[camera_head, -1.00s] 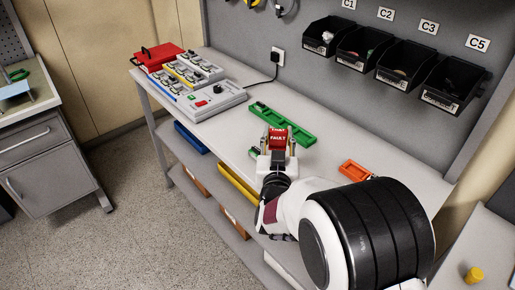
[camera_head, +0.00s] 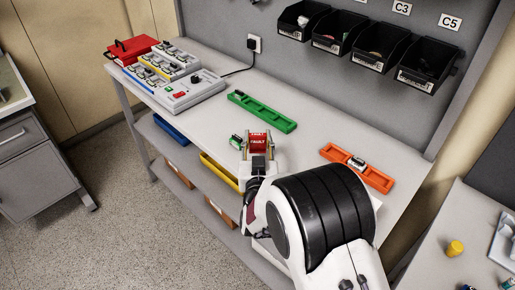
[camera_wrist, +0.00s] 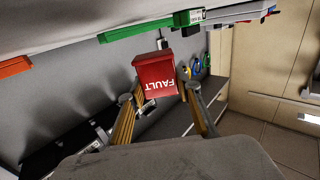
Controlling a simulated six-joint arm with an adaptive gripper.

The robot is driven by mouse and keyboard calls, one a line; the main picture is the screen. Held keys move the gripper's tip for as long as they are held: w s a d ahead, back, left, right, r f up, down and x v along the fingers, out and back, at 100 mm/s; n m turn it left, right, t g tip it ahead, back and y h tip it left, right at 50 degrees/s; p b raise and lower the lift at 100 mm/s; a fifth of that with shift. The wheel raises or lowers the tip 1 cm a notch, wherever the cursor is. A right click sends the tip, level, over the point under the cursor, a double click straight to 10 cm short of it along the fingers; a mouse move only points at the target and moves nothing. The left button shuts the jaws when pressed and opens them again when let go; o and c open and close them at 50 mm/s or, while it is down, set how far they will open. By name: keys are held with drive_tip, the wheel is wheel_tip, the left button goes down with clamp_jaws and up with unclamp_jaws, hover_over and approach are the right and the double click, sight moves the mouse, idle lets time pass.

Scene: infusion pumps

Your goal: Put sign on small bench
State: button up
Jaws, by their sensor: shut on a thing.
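The red sign (camera_head: 259,138), marked FAULT, is held above the front part of the long workbench (camera_head: 215,118). My gripper (camera_head: 257,150) is shut on it. In the wrist view the sign (camera_wrist: 158,80) sits between the two fingers of my gripper (camera_wrist: 160,92), its lettering upside down. A lighter grey bench (camera_head: 440,225) stands at lower right, with a yellow cylinder (camera_head: 455,248) on it. Another bench (camera_head: 12,95) with drawers is partly in view at far left. The frames do not show which is the small bench.
A green tray (camera_head: 262,111) lies behind the sign, and an orange tray (camera_head: 357,169) to its right. Pump units (camera_head: 190,92) and a red box (camera_head: 131,47) stand at the far left end. Black bins (camera_head: 345,32) hang on the back panel.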

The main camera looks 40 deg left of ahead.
sight(258, 150)
idle(0.3)
drive_tip(key=shift+f, duration=1.9)
drive_tip(key=shift+f, duration=0.15)
drive_tip(key=o, duration=1)
drive_tip(key=shift+s, duration=0.1)
drive_tip(key=shift+s+d, duration=0.35)
drive_tip(key=shift+d, duration=0.05)
drive_tip(key=v, duration=1)
drive_tip(key=shift+s+d, duration=0.25)
drive_tip(key=shift+d, duration=0.05)
